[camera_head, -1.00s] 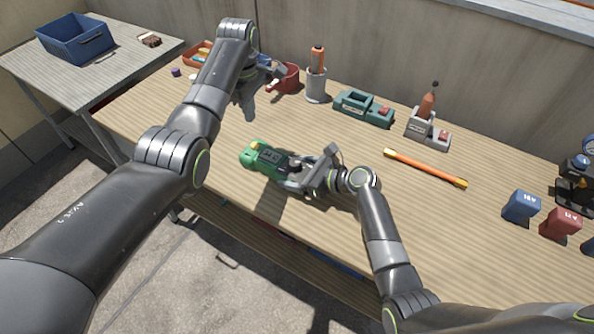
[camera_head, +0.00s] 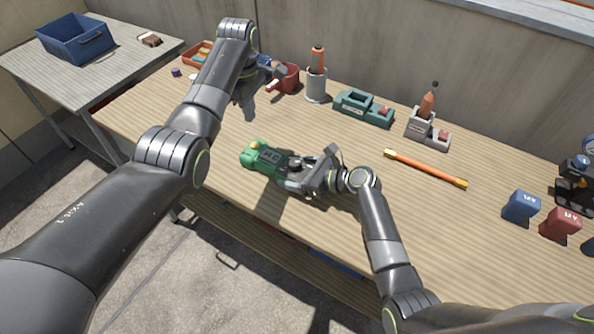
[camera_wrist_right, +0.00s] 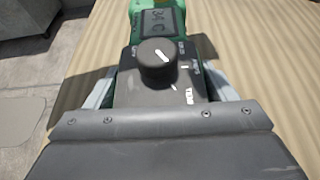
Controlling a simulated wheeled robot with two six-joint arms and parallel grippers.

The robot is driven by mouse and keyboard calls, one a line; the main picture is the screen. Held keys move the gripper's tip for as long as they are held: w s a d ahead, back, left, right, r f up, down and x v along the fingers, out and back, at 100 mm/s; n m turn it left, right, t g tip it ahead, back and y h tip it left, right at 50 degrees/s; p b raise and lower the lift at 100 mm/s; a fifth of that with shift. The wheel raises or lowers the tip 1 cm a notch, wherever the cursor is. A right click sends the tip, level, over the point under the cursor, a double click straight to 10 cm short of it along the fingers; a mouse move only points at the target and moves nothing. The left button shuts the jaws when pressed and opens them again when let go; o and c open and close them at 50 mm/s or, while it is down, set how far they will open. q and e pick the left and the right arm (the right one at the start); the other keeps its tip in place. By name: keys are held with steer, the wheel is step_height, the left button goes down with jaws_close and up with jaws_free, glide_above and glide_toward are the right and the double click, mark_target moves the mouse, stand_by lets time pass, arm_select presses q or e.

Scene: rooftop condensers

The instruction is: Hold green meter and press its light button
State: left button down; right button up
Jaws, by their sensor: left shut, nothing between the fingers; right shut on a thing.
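The green meter (camera_head: 264,160) lies at the front left part of the wooden workbench in the head view. My right gripper (camera_head: 293,170) is shut on its near end, from the right. In the right wrist view the green meter (camera_wrist_right: 159,20) shows a dark display and a black round dial with a white mark, between my right fingers (camera_wrist_right: 170,88). I cannot make out a light button in either view. My left gripper (camera_head: 246,108) is shut and empty, above the bench behind the meter.
Behind stand a red container (camera_head: 287,78), a grey cup with an orange-handled tool (camera_head: 316,86), a teal holder (camera_head: 363,108) and a grey stand (camera_head: 420,124). An orange rod (camera_head: 425,168) lies on the right. A blue bin (camera_head: 75,40) sits on the side table.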

mark_target(252, 147)
arm_select(q)
steer(key=shift+f, duration=0.1)
steer(key=shift+s+a+f+n+t+h, duration=0.15)
steer(key=shift+f+n+t+h, duration=0.6)
steer(key=shift+f+n+t, duration=0.65)
steer(key=shift+s+a+f+n+t+h, duration=0.1)
steer(key=shift+s+f+n+t+h, duration=0.1)
steer(key=shift+f+n+t+h, duration=0.9)
steer(key=shift+s+a+f+n+t+h, duration=0.15)
steer(key=shift+f+n+t+h, duration=0.3)
steer(key=shift+f+n+t, duration=1.25)
